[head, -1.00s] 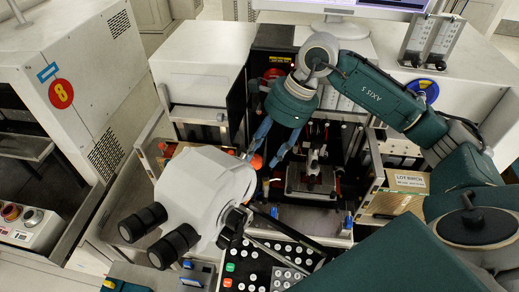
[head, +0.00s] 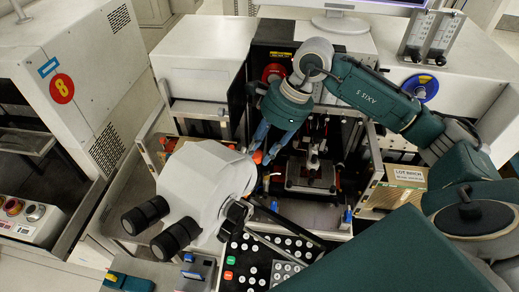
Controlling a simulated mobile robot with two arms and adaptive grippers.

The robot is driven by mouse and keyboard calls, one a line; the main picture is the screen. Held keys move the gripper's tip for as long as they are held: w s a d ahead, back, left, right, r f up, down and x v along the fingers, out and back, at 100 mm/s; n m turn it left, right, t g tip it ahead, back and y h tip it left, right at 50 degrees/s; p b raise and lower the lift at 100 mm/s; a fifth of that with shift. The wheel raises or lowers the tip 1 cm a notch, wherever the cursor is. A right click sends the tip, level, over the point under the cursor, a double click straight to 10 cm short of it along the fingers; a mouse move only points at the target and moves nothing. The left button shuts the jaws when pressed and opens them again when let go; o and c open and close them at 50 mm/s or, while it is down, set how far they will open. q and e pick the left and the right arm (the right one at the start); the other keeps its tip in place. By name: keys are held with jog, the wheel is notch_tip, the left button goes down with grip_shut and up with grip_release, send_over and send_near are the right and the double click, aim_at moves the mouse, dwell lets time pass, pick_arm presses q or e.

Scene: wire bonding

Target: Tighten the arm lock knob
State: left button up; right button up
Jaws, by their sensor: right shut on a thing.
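The orange-red arm lock knob (head: 257,157) sits at the right side of the white microscope head (head: 205,180), in front of the dark machine bay. My right gripper (head: 260,156) reaches down to it from above, its blue fingers angled down and to the left. The fingers are shut on the knob, which shows small between and beside the tips. The far side of the knob and the exact contact are hidden. My left gripper is not in view.
The microscope's black eyepieces (head: 158,228) point to the lower left. A black keypad (head: 255,262) lies below. A work stage (head: 311,175) stands in the bay close to the right of the fingers. A labelled box (head: 402,178) sits at the right.

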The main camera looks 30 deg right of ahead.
jog(key=m+b, duration=0.1)
jog(key=b, duration=0.1)
jog(key=m+t+b, duration=0.1)
jog(key=shift+f+m+b, duration=0.3)
jog(key=shift+m+b, duration=0.05)
jog(key=shift+m, duration=0.05)
jog(key=m, duration=0.1)
jog(key=m+h+b, duration=0.1)
jog(key=shift+s+r+m+t+b, duration=0.1)
jog(key=shift+r+m+t+b, duration=0.15)
jog(key=shift+m+t+b, duration=0.05)
jog(key=o, duration=1.1)
jog(key=shift+d, duration=0.1)
jog(key=shift+s, duration=0.1)
jog(key=v, duration=1.2)
